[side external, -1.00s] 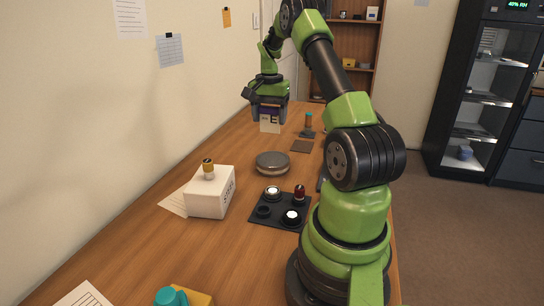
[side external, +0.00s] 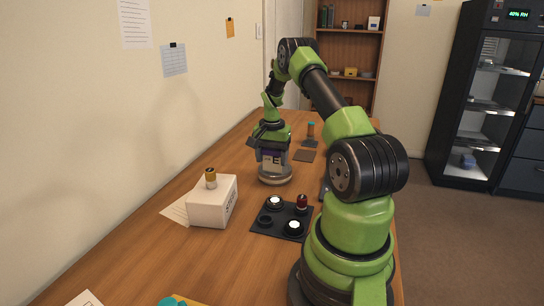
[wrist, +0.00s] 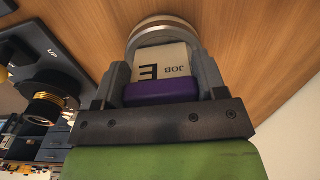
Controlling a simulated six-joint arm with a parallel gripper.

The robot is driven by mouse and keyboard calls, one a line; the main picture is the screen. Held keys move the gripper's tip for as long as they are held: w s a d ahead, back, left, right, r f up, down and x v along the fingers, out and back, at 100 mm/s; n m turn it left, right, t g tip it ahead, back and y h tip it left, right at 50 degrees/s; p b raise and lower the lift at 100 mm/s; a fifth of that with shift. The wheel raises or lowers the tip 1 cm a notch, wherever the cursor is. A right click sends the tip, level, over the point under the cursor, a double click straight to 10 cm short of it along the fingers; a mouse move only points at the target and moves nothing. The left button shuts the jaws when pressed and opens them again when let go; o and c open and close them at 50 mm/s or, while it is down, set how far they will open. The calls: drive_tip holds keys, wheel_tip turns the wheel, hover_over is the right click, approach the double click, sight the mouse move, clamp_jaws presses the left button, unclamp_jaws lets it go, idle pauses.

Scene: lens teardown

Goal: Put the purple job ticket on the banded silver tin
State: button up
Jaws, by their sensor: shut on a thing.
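The job ticket is a cream block with a purple band and the letters JOB (wrist: 161,66). My gripper (wrist: 163,72) is shut on it, one finger on each side. In the side view my gripper (side external: 270,150) holds the ticket (side external: 272,160) directly over the banded silver tin (side external: 276,179). The tin is round and low, partly hidden behind the ticket and gripper. In the wrist view the tin's banded rim (wrist: 161,30) shows just beyond the ticket. I cannot tell whether the ticket touches the tin.
A white box (side external: 210,207) with a small gold-banded cylinder (side external: 211,178) on top stands at left. A black tray (side external: 281,228) with several round parts lies in front of the tin. A brown square pad (side external: 304,156) lies behind right. Bare wood surrounds the tin.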

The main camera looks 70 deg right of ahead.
drive_tip(key=o, duration=0.9)
wheel_tip(320, 180, up, 12)
drive_tip(key=w+a+r+n+t, duration=0.2)
drive_tip(key=a+r+n, duration=0.1)
drive_tip(key=a+r, duration=0.55)
drive_tip(key=w+a+r+n+t, duration=0.2)
drive_tip(key=a+r+n, duration=0.25)
drive_tip(key=a, duration=0.75)
drive_tip(key=s+a+n+t, duration=0.1)
drive_tip(key=s+a+n, duration=0.1)
drive_tip(key=s+a, duration=0.2)
drive_tip(key=s+a+n+t+y, duration=0.1)
drive_tip(key=s+a+n, duration=0.1)
drive_tip(key=s+a, duration=0.2)
drive_tip(key=s+a+n+t+y, duration=0.1)
drive_tip(key=s+a+n, duration=0.1)
drive_tip(key=s+a, duration=0.2)
drive_tip(key=shift+s+a+f+n, duration=0.15)
drive_tip(key=shift+a+n, duration=0.1)
drive_tip(key=shift+a, duration=1.4)
